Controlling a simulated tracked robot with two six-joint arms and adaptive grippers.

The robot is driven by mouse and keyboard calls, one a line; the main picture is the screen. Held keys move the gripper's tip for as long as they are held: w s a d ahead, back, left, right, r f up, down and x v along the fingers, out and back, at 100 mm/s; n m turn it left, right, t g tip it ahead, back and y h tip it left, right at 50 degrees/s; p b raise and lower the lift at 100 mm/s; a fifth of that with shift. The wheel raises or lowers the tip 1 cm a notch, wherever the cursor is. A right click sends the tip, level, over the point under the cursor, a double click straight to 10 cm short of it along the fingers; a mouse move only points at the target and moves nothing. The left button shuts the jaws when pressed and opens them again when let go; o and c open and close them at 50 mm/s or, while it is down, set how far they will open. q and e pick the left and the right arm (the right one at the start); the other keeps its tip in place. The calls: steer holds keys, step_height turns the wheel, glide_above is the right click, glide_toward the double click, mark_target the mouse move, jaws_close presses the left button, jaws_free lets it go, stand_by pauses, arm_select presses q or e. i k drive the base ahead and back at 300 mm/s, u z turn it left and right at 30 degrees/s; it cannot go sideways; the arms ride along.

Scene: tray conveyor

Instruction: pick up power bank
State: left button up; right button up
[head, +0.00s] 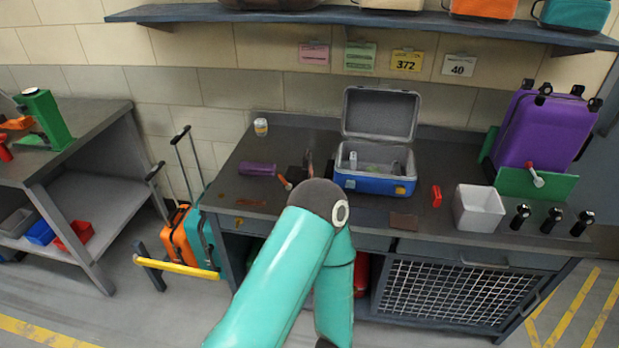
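I cannot pick out the power bank with certainty. A small red block-like item (436,196) lies on the workbench, right of an open blue case (376,184). The case's grey lid stands up, and a few small light items lie inside it, too small to name. A flat brown piece (404,221) lies near the bench's front edge. One of my teal arms rises from the bottom and bends in front of the bench, hiding part of it left of the case. Neither gripper can be made out.
A purple suitcase (543,125) stands at the back right. A purple cylinder (257,169) and a small jar (261,127) are on the left. A shelf (370,17) overhangs the bench.

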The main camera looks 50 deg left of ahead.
mark_target(353, 160)
steer(key=u, duration=0.15)
steer(key=k, duration=0.35)
steer(key=z, duration=0.2)
steer(key=i, duration=0.15)
steer(key=u, duration=2)
steer(key=i, duration=0.9)
